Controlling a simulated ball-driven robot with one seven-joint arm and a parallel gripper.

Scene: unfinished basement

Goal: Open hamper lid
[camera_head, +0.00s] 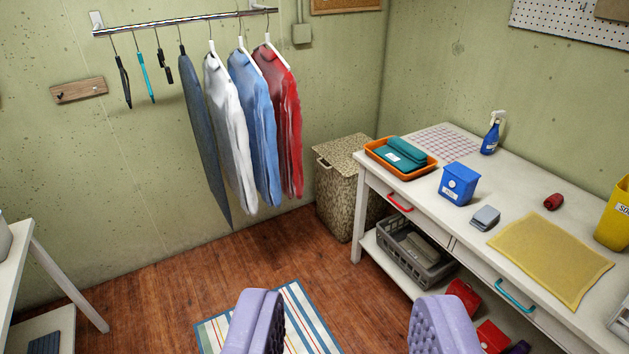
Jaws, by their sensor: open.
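The hamper (337,207) is a speckled beige-brown woven box standing on the floor in the back corner. Its lid (345,150) lies flat and shut on top, with a pale handle (323,163) at its front left edge. The table's left end hides part of the hamper's right side. My gripper (340,325) is at the bottom of the view, with two lilac padded fingers spread wide apart and nothing between them. It is well in front of the hamper and apart from it.
A white table (455,215) on the right carries an orange tray (375,159), a blue box (458,184) and a yellow cloth (550,258). Hanging shirts (265,125) are left of the hamper. Bare wood floor (270,250) and a striped rug (300,315) lie in front.

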